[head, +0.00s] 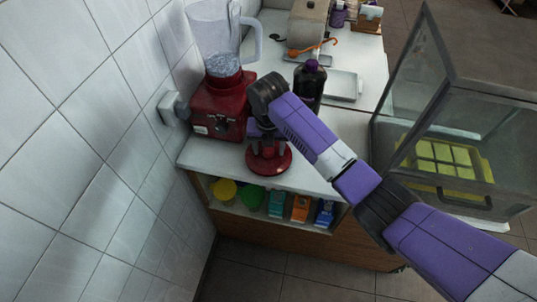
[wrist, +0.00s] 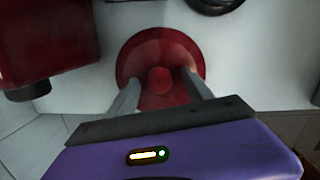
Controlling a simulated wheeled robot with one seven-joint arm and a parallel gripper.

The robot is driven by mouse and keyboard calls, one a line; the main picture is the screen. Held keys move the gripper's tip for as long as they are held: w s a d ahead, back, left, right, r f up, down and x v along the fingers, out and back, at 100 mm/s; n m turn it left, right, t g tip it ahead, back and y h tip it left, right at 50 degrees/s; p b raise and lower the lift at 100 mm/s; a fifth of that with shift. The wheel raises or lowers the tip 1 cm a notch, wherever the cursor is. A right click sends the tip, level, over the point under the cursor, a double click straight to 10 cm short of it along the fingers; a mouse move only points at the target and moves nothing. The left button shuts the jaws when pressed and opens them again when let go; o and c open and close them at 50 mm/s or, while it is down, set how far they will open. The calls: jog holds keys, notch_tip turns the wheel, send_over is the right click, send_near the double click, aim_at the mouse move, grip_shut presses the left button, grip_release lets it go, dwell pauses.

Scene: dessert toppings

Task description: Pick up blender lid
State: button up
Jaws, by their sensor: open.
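The blender lid (head: 267,164) is a round, dark red piece lying on the white counter in front of the blender. In the wrist view the lid (wrist: 161,50) shows as a red disc with a small raised knob in the middle. My gripper (head: 266,148) is over it, pointing down. In the wrist view my gripper (wrist: 160,92) is open, with one finger on each side of the knob. I cannot tell whether the fingers touch the lid. My gripper hides part of the lid in the head view.
The red blender base (head: 218,104) with its clear jug (head: 214,38) stands behind to the left, by the tiled wall. A dark bottle (head: 309,84) stands to the right. A glass case (head: 455,120) is further right. Small cartons (head: 300,208) sit on the shelf below the counter.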

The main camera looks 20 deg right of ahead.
grip_shut()
jog(key=shift+r, duration=0.1)
